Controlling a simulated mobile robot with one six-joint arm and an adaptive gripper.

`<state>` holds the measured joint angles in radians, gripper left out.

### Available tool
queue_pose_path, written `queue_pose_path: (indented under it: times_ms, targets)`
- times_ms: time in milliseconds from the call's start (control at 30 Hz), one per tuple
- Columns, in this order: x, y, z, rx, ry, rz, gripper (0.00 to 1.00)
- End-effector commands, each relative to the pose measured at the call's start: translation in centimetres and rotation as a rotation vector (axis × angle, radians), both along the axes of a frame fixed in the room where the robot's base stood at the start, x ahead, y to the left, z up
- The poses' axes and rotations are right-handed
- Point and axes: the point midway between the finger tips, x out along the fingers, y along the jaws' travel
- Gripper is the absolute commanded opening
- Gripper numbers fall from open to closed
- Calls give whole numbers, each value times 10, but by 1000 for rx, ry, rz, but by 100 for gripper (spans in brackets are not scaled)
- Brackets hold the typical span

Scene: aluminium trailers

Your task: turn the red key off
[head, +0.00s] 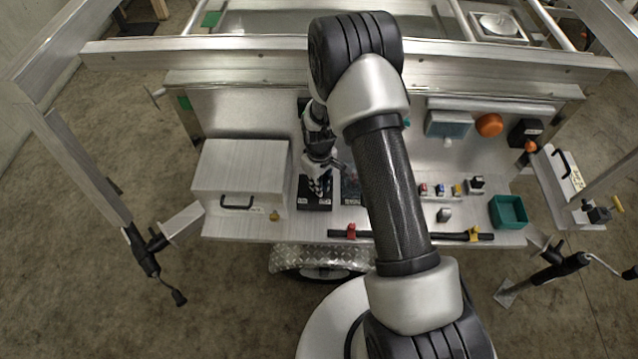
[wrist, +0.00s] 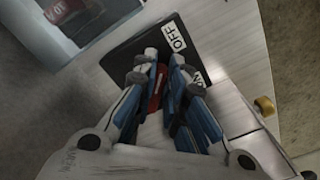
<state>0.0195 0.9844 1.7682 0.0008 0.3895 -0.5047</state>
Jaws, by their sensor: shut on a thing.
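The red key (wrist: 156,88) shows in the wrist view between the fingers of my gripper (wrist: 161,75), which is shut on it. The key stands on a black plate (wrist: 122,56) with a white OFF label and a second label, partly hidden by a finger, that seems to read ON. In the head view my gripper (head: 318,185) is over the black plate (head: 314,206) on the trailer's workbench. The key is hidden by my gripper in that view. My arm covers part of the bench to the right.
A metal box with a black handle (head: 240,178) stands left of the black plate. A black bar with red and yellow clamps (head: 455,236) lies along the front edge. Several small switches (head: 440,190) and a green bin (head: 508,212) are on the right.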

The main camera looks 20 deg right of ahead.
Motion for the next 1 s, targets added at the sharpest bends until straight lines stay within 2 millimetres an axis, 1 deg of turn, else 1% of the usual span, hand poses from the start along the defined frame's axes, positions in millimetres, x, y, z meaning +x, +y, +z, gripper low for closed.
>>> queue_pose_path:
  times_ms: [300,333,600,900,1000]
  targets:
    - [1,0,0,0,-1,5,0]
    - [1,0,0,0,-1,5,13]
    - [0,0,0,0,-1,3,31]
    - [0,0,0,-1,0,2,32]
    - [1,0,5,0,-1,2,32]
